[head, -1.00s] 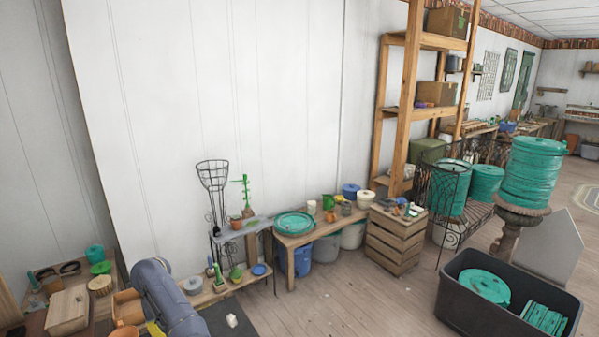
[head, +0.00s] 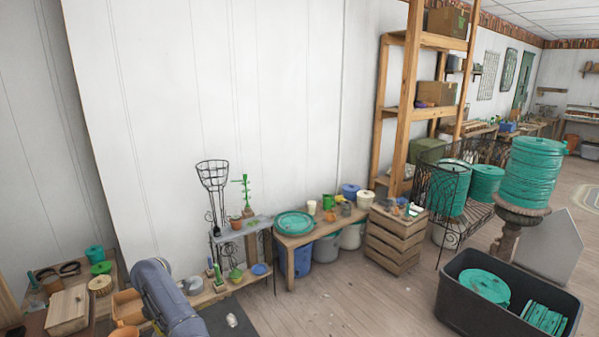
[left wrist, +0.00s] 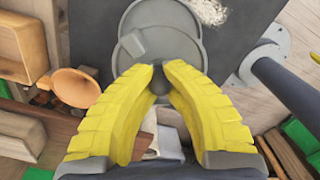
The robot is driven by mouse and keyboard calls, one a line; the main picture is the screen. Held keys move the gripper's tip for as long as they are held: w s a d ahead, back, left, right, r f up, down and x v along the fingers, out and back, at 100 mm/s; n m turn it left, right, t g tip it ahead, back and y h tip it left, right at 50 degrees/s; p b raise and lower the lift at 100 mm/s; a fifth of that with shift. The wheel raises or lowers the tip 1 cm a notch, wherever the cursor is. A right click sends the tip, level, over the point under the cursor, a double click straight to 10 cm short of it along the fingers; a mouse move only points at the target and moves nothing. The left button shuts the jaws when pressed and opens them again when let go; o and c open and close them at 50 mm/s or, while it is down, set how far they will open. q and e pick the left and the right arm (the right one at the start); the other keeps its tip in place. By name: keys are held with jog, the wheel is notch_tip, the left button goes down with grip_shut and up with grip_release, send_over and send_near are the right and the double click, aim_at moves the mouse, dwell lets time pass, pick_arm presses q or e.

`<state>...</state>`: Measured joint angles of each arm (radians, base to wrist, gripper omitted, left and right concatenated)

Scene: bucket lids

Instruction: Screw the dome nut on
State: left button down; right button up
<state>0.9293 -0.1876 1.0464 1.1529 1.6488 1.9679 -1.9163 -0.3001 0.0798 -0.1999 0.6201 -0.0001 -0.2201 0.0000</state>
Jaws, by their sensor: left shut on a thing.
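My left gripper (left wrist: 160,70) shows in the left wrist view as two yellow ribbed fingers closed at the tips. Between the tips is a small dark grey rounded piece (left wrist: 159,83), which looks like the dome nut; the fingers cover much of it. Just beyond the tips is a grey round part (left wrist: 158,35) with a raised rim and a small tab. I cannot tell whether the nut touches it. My right gripper is in neither view.
An orange pot (left wrist: 76,87) and a wooden box (left wrist: 25,40) lie left of the fingers. A dark pole on a round grey base (left wrist: 265,62) stands close on the right. A teal lid (head: 294,223) lies on a wooden bench. A black tub (head: 452,310) stands at right.

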pick_arm(q)
jog(key=shift+m, duration=0.6)
jog(key=c, duration=1.5)
grip_release()
jog(key=n, duration=1.2)
jog(key=shift+n, duration=0.4)
